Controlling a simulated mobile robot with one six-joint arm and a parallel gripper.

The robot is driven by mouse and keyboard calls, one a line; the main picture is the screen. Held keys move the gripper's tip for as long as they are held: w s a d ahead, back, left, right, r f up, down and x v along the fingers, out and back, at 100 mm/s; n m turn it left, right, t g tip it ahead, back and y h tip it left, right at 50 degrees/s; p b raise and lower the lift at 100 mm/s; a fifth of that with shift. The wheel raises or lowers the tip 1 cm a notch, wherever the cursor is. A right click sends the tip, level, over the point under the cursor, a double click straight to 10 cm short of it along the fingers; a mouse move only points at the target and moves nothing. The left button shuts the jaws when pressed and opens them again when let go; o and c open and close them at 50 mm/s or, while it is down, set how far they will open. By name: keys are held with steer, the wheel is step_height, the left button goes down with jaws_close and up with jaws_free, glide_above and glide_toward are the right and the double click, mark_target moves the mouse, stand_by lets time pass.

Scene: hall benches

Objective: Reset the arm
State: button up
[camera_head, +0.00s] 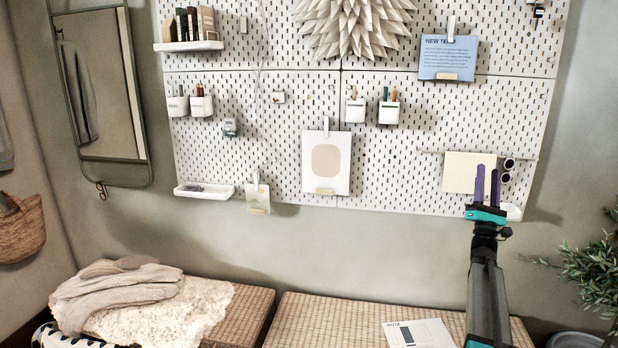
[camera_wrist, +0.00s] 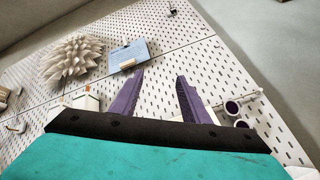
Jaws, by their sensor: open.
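My gripper (camera_head: 487,184) is raised in front of the lower right part of the pegboard in the head view. Its two purple fingers point up and stand apart with nothing between them. In the wrist view my gripper (camera_wrist: 157,90) shows the same gap, with pegboard behind it. My arm rises from the lower right, in front of the woven bench. The gripper overlaps a cream sheet (camera_head: 461,172) and partly hides a white holder (camera_head: 513,211) at the board's lower edge.
The white pegboard (camera_head: 260,150) carries cups, cards, a small shelf (camera_head: 189,46) and a spiky paper ornament (camera_head: 340,25). Two woven benches (camera_head: 330,318) stand below, one with a blanket (camera_head: 190,310). A plant (camera_head: 592,265) is at right. The wall between board and benches is bare.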

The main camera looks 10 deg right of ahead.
steer(key=w+a+f+m+g+y, duration=0.1)
steer(key=w+a+f+g+y, duration=0.15)
steer(key=a+f, duration=0.6)
steer(key=w+a+f+m+g+y, duration=0.1)
steer(key=w+a+f+y, duration=0.3)
steer(key=f, duration=0.8)
steer(key=w+a+f+g+h, duration=0.1)
steer(key=w+a+f+g, duration=0.1)
steer(key=a+f, duration=0.75)
steer(key=s+a+f+m+g+y, duration=0.1)
steer(key=s+a+f+g+y, duration=0.15)
steer(key=a+f, duration=0.6)
steer(key=s+a+f+m+g+y, duration=0.1)
steer(key=s+a+f+m+g, duration=0.2)
steer(key=f, duration=1)
steer(key=s+a+f+g+y, duration=0.2)
steer(key=s+a+f, duration=0.3)
steer(key=f, duration=0.5)
steer(key=s+a+f+m+g+y, duration=0.1)
steer(key=s+a+f+m+g, duration=0.3)
steer(key=s+f, duration=0.65)
steer(key=s+a+f+m+g, duration=0.2)
steer(key=s+a+f+g, duration=0.4)
steer(key=s, duration=0.8)
steer(key=s+a+r+m+g, duration=0.1)
steer(key=s+m+g, duration=0.8)
steer(key=s, duration=1.6)
steer(key=m, duration=0.3)
steer(key=shift+s+r, duration=0.15)
steer(key=shift+s, duration=0.15)
